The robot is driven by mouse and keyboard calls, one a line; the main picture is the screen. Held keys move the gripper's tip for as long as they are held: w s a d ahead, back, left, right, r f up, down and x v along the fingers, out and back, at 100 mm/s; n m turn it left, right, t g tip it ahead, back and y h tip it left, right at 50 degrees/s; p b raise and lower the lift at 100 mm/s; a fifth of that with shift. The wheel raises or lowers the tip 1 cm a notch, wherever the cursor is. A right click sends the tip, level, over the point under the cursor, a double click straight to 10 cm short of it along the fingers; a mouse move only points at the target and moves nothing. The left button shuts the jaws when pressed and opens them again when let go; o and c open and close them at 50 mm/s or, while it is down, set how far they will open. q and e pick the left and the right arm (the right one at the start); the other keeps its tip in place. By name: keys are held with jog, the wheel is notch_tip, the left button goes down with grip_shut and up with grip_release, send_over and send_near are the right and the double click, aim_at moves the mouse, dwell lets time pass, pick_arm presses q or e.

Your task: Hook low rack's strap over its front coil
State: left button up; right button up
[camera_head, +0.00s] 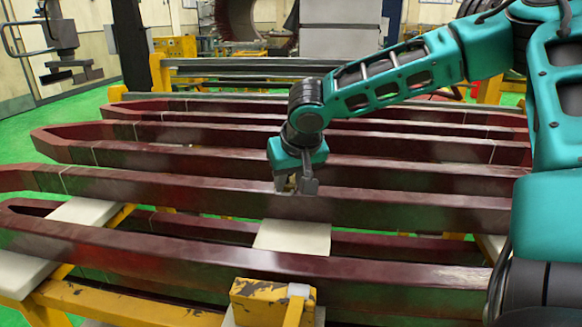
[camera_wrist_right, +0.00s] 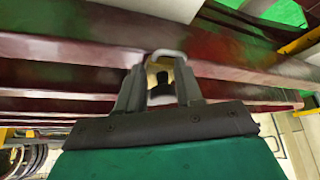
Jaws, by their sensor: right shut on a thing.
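My right gripper (camera_head: 297,188) points down at a dark red coil bar behind the front one, near the middle of the head view. In the right wrist view, its fingers (camera_wrist_right: 160,85) are shut on a pale, bent loop that looks like the strap's end (camera_wrist_right: 167,54), against a dark red bar. The rest of the strap is hidden. The front coil (camera_head: 180,257) is a long dark red loop lying across the low yellow rack (camera_head: 125,303), nearer than the gripper. My left gripper is not in view.
A worn yellow block (camera_head: 258,300) with a pale strip (camera_head: 298,291) stands before the front coil. White pads (camera_head: 290,238) lie under the coils. Several more coils lie side by side behind, with narrow gaps.

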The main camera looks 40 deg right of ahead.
jog(key=shift+o, duration=0.3)
jog(key=s+a+b, duration=0.3)
jog(key=s+a, duration=0.4)
jog(key=a, duration=0.4)
jog(key=shift+s, duration=0.4)
jog(key=shift+f+b, duration=0.1)
jog(key=shift+b, duration=0.2)
